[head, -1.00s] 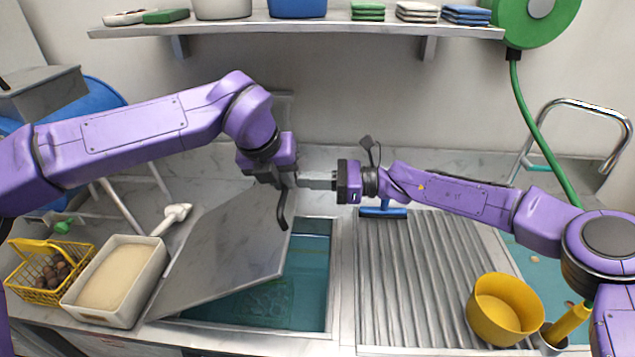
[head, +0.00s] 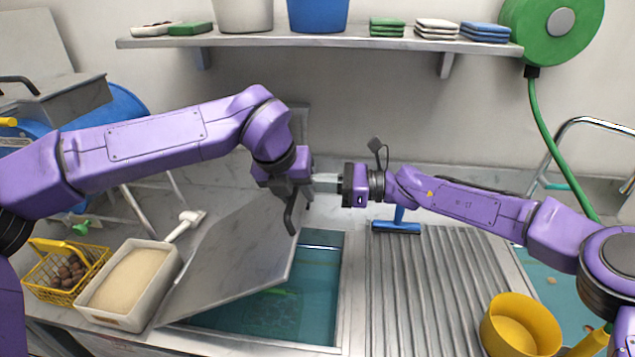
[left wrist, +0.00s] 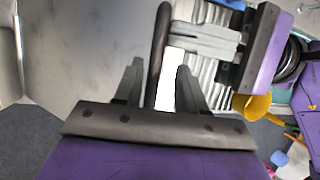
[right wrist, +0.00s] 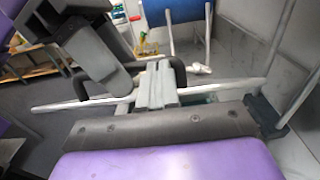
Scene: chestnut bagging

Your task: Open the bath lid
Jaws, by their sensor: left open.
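The grey marbled bath lid (head: 235,245) is tilted up on its left side, with the teal bath (head: 318,275) partly uncovered below it. Its dark bar handle (head: 291,213) sticks out from the lid's right side. My left gripper (left wrist: 155,85) is open, its fingers on either side of the handle (left wrist: 161,50). My right gripper comes in from the right; in the right wrist view (right wrist: 158,75) its fingers are together at the handle. In the left wrist view the right fingertips (left wrist: 178,38) are at the handle; whether they touch it is unclear.
A white tub (head: 110,310) of pale material and a yellow basket (head: 45,290) of chestnuts stand left of the bath. A ribbed drainboard (head: 430,285) with a blue squeegee (head: 397,227) and a yellow bowl (head: 520,325) lies right. A shelf (head: 330,41) runs above.

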